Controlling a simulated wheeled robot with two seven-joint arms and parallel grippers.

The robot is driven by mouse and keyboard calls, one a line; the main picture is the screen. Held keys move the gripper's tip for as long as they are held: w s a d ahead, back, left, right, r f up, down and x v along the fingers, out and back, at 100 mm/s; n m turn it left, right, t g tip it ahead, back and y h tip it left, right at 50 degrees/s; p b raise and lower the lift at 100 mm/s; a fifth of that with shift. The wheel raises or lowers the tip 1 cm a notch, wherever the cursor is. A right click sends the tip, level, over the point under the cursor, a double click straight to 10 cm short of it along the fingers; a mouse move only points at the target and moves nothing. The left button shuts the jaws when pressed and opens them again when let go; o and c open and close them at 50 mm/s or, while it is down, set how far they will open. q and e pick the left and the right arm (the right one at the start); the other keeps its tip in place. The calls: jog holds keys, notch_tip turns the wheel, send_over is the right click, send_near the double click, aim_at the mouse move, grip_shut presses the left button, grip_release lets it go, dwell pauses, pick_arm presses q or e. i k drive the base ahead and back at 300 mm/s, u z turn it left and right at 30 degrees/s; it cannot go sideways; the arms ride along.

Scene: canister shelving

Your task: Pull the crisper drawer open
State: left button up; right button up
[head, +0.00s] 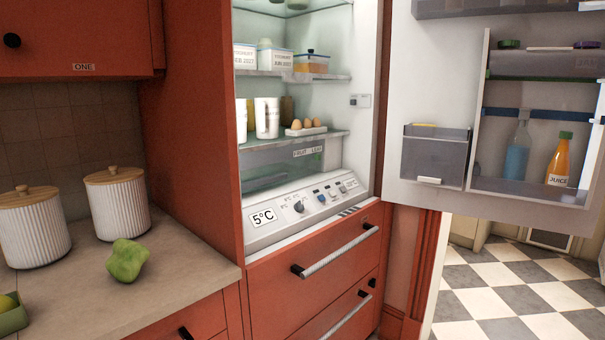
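The open fridge stands in the middle of the head view. At the bottom of its inside, under the lowest shelf, is a grey see-through crisper drawer (285,165) with a white label that seems to read FRUIT and LEAF. It looks shut. A darker, long shape shows low on its front at the left. A control panel (305,203) with a 5°C display, knobs and buttons lies just below and in front of it, and may cover its lower edge. Neither of my grippers is in view.
The fridge door (400,110) is swung open to the right, carrying bins and bottles. Red drawers (325,280) with bar handles are below the fridge. The counter (150,265) at left bears two ribbed canisters (118,203) and a green lumpy item (127,260).

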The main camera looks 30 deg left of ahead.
aim_at(248, 161)
jog(key=u, duration=0.65)
jog(key=i, duration=1.15)
jog(key=u, duration=1.1)
